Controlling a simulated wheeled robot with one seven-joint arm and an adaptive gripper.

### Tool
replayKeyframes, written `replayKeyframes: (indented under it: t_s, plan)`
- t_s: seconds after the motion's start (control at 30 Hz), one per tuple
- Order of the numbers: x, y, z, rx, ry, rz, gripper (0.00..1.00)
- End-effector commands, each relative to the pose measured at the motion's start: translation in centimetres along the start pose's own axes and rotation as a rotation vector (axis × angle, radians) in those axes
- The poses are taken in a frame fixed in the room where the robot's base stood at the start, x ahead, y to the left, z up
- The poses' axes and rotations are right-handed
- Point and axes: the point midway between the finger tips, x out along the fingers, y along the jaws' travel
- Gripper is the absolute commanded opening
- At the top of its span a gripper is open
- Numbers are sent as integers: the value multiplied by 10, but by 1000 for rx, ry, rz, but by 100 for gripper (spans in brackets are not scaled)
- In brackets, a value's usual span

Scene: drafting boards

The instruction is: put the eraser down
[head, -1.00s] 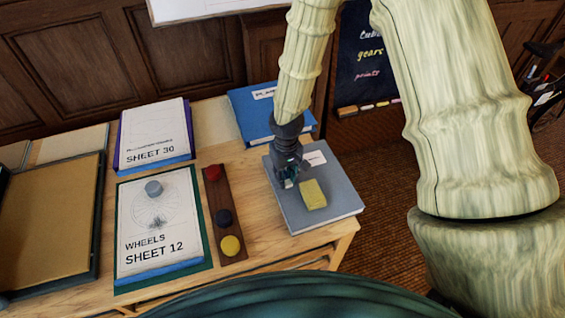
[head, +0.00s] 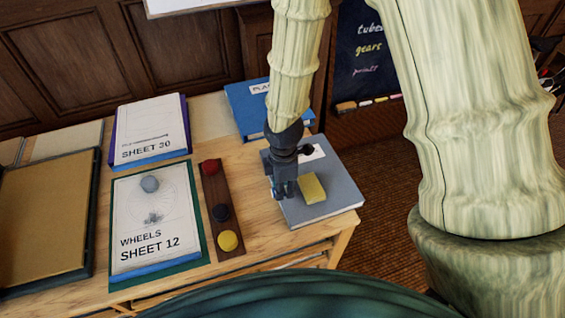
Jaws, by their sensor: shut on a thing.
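My gripper (head: 283,193) points down over the left part of a grey box or thick book (head: 335,196) at the table's right end. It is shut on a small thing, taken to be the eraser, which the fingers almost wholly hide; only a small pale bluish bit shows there. I cannot tell whether it touches the grey top. A yellow block (head: 312,188) lies on the same grey top just right of the fingers, with a small gap between.
A dark strip with red (head: 209,167), black and yellow (head: 228,240) knobs lies to the left. A blue binder (head: 243,101) lies behind.

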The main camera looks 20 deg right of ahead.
Motion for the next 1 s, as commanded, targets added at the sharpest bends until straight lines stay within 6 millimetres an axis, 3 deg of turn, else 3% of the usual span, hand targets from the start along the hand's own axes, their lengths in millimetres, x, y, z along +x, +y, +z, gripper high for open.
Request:
replayKeyframes:
  t_s: [0.27, 0.8, 1.0]
  plan:
    - [-2, 1, 1, -109, 0, 0, 0]
    - [6, 104, 24, -107, 1, 0, 0]
    - [10, 133, 31, -108, 0, 0, 0]
